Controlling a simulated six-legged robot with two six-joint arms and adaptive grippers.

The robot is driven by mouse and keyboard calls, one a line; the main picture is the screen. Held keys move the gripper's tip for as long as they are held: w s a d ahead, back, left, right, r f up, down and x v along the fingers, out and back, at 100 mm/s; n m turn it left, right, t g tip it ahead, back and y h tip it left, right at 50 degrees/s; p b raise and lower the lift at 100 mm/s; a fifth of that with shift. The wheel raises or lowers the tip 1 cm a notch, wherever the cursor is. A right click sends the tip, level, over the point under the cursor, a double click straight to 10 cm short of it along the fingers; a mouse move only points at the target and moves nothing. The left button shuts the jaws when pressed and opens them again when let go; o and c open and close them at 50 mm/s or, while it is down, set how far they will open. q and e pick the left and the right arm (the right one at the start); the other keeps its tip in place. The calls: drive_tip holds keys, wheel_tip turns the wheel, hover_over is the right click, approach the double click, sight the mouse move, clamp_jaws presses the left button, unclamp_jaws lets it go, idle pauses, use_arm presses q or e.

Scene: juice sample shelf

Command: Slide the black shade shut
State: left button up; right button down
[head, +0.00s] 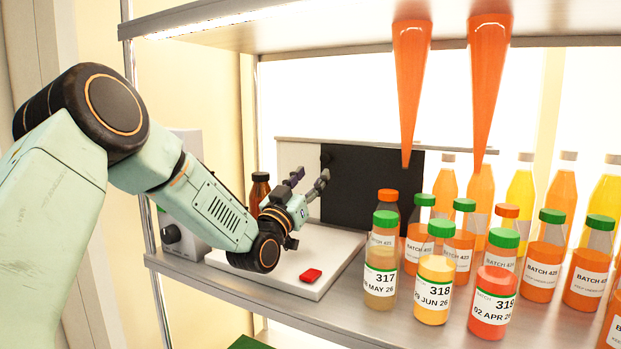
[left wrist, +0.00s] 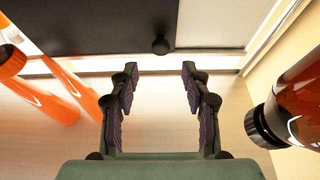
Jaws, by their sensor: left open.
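The black shade (head: 372,195) is a flat dark panel standing upright at the back of the shelf. It covers the right part of a pale backing, and a white part (head: 293,154) shows to its left. A small dark knob (left wrist: 160,46) sits near the shade's edge in the left wrist view, where the shade (left wrist: 80,24) fills the upper left. My left gripper (head: 309,177) is open and empty in front of the shade's left edge. In the left wrist view its fingers (left wrist: 160,70) are spread on either side of the knob's line, apparently short of it. My right gripper is not in view.
A brown bottle (head: 259,193) stands just left of my gripper, close on the right in the left wrist view (left wrist: 300,100). Several labelled juice bottles (head: 434,290) crowd the right. Orange cones (head: 411,85) hang above.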

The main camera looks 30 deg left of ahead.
use_arm(q)
drive_tip(key=a+r+n+g+y+p, duration=0.3)
drive_tip(key=r+p, duration=0.6)
drive_tip(key=r, duration=0.7)
drive_tip(key=m+g+h, duration=0.3)
drive_tip(key=g, duration=0.3)
approach(325, 157)
drive_tip(key=w, duration=0.1)
drive_tip(key=b+x, duration=0.2)
drive_tip(key=x, duration=0.1)
drive_tip(key=b+x, duration=0.3)
drive_tip(key=shift+w+a+f, duration=0.15)
drive_tip(key=shift+a+f, duration=0.1)
drive_tip(key=shift+f, duration=0.3)
drive_tip(key=b, duration=0.2)
drive_tip(key=shift+w+b, duration=0.3)
drive_tip(key=shift+b, duration=0.05)
drive_tip(key=shift+w+f+b, duration=0.15)
drive_tip(key=shift+w+b, duration=0.25)
drive_tip(key=shift+w, duration=0.2)
drive_tip(key=shift+s+r, duration=0.25)
drive_tip(key=shift+s, duration=0.05)
drive_tip(key=shift+c, duration=1.1)
drive_tip(key=shift+w+f, duration=0.15)
drive_tip(key=shift+w, duration=0.05)
drive_tip(key=c, duration=0.5)
clamp_jaws()
